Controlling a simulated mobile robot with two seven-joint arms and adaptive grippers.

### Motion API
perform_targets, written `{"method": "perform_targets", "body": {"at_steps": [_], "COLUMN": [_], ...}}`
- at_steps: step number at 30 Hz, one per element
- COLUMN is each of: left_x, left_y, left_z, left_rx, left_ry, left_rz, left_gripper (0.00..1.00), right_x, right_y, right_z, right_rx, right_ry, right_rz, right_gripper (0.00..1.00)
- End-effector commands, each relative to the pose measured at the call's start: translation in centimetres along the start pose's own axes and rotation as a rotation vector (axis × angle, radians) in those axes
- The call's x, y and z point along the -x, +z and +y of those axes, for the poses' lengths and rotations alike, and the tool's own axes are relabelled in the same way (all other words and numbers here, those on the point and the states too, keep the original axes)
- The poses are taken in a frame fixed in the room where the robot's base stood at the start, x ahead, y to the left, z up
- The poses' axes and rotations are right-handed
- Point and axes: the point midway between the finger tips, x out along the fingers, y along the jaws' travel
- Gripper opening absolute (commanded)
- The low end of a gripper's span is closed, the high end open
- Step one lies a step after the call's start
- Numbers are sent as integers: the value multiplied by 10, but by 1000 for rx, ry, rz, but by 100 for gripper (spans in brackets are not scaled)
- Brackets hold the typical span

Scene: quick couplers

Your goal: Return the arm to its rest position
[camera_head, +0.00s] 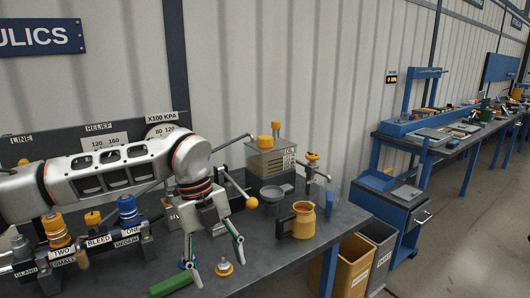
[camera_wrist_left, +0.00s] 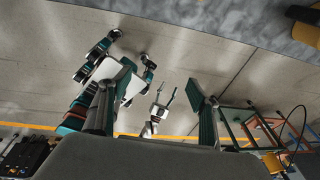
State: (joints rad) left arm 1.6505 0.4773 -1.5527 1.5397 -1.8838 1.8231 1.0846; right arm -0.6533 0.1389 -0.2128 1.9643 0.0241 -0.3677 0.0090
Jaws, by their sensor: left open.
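My left arm (camera_head: 110,172) reaches in from the left above the workbench (camera_head: 335,226), with its wrist bent down. My left gripper (camera_head: 216,256) is open and empty, its two fingers spread and pointing down over the bench's front part.
A yellow jug (camera_head: 304,220), a grey funnel (camera_head: 272,195) and a beige tank (camera_head: 270,158) stand right of the gripper. A ball-ended lever (camera_head: 250,203) is close to the wrist. Bins (camera_head: 352,262) stand off the bench's right end.

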Motion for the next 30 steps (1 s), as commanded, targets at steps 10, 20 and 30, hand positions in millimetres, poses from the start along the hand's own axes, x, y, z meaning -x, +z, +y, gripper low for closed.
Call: {"method": "perform_targets", "body": {"at_steps": [10,20,30], "left_x": [-77,-55,-19], "left_y": [-141,-239,-198], "left_z": [-54,-102,-122], "left_rx": [-299,-300,107], "left_ry": [-310,-856,-1422], "left_rz": [484,902,1043], "left_gripper": [62,62,62], "right_x": [-2,-2,-2], "right_y": [-3,0,0], "right_z": [2,1,1], "right_rx": [1,1,1], "right_ry": [2,1,1], "right_rz": [5,-1,0], "right_gripper": [50,50,50]}}
